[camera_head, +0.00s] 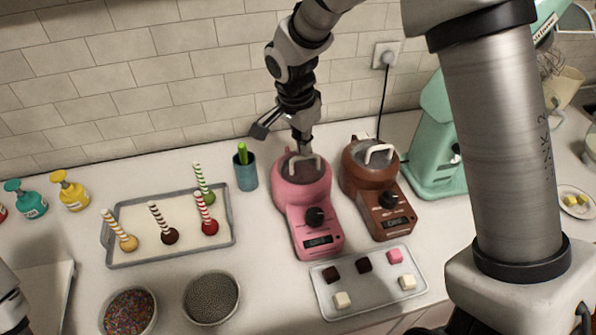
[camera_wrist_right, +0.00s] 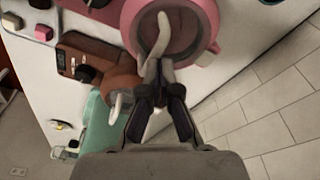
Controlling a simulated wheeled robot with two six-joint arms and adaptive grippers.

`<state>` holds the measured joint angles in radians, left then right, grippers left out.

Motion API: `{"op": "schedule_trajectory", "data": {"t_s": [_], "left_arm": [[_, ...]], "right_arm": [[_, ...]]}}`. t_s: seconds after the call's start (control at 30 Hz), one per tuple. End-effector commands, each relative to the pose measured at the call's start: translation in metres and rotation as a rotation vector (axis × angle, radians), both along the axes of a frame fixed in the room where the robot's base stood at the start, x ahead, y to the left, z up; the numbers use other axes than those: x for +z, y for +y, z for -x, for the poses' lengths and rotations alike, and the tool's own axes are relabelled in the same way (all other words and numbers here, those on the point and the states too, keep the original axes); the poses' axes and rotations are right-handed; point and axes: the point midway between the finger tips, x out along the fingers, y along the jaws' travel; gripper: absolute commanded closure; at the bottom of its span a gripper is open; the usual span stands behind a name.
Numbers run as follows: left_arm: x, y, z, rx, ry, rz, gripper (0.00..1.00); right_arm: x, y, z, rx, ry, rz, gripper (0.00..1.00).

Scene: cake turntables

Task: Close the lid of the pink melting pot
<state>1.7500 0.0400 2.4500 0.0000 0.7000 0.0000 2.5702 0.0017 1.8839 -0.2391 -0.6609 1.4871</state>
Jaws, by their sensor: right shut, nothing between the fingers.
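The pink melting pot (camera_head: 322,226) stands on the counter, its dial and display toward the front. Its round see-through lid with a pale curved handle (camera_head: 318,164) appears to lie flat over the pot's opening. My right gripper (camera_head: 303,151) is shut and empty, just above the lid at its back part beside the handle. In the right wrist view the pink pot (camera_wrist_right: 128,28) is at the top, and my shut fingertips (camera_wrist_right: 160,70) overlap the lower end of the lid's handle (camera_wrist_right: 161,35). I cannot tell whether they touch it. My left gripper is not in view.
A brown melting pot (camera_head: 385,205) stands close on the right, with a mint mixer (camera_head: 436,135) beyond. A blue cup (camera_head: 246,175) and cake-pop tray (camera_head: 117,258) are left. A chocolate tray (camera_head: 372,304) is in front. A tiled wall (camera_head: 130,75) stands behind.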

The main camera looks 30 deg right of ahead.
Motion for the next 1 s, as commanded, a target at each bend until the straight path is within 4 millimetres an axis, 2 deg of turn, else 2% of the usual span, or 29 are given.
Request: {"op": "schedule_trajectory", "data": {"t_s": [0.57,0.67,1.0], "left_arm": [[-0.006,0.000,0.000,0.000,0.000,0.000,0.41],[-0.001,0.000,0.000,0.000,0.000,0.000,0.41],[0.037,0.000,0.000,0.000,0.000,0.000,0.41]], "right_arm": [[-0.008,0.001,0.005,0.000,-0.001,0.000,1.00],[-0.003,0.001,0.005,0.000,-0.001,0.000,1.00],[0.040,0.001,0.005,0.000,-0.001,0.000,1.00]]}}
